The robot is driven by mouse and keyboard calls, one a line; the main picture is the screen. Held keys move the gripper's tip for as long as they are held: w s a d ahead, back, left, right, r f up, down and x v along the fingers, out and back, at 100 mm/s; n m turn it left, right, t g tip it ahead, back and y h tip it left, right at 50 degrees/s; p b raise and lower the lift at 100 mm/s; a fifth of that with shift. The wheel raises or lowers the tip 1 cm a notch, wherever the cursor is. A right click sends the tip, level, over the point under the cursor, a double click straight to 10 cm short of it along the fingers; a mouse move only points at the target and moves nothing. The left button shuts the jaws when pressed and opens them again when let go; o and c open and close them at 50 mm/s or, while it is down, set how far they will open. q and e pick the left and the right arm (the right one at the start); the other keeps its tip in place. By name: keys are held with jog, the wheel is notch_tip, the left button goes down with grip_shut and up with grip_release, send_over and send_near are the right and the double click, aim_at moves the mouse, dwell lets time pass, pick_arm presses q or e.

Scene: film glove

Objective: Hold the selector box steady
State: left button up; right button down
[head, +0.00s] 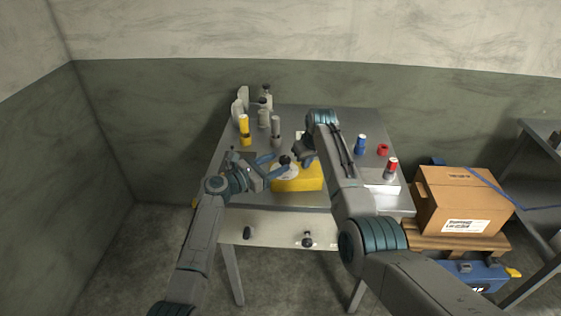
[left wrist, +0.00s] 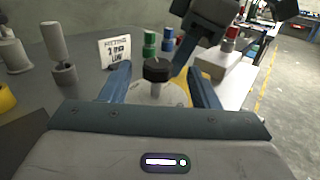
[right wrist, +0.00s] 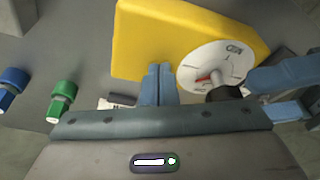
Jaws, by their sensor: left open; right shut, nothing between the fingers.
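The selector box is yellow (head: 297,182) and sits on the metal table. It has a white dial face and a black knob (head: 285,160). My left gripper (head: 272,166) is open at the knob; in the left wrist view the knob (left wrist: 157,70) stands between its spread fingers, with a gap on either side. My right gripper (right wrist: 155,82) is shut and empty, its tips at the edge of the yellow box (right wrist: 165,35); I cannot tell whether they touch it. The dial (right wrist: 215,66) shows a red pointer, and my left fingers hide part of the knob there.
A yellow-and-black cylinder (head: 244,130) and several grey fittings stand at the table's left and back. A blue fitting (head: 361,145), a red ring (head: 383,149) and a red-topped piece (head: 391,166) are at right. A small sign (left wrist: 115,51) stands behind. A cardboard box (head: 460,200) is beside the table.

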pick_arm(q)
jog(key=shift+x, duration=1.2)
jog(key=shift+f, duration=0.1)
jog(key=c, duration=1)
jog(key=shift+o, duration=0.2)
jog(key=shift+s+d+n+t+y, duration=0.1)
jog(key=shift+d+n+t+y, duration=0.05)
jog(key=shift+n+t+y, duration=0.4)
jog(key=shift+s+d+n+t+y, duration=0.1)
jog(key=shift+d+n+t+y, duration=0.05)
jog(key=shift+n+t+y, duration=1.5)
jog(key=shift+n+y, duration=0.1)
jog(key=shift+y, duration=0.5)
jog(key=o, duration=1)
jog(key=shift+c, duration=0.2)
jog(key=shift+s, duration=0.1)
jog(key=v, duration=1.2)
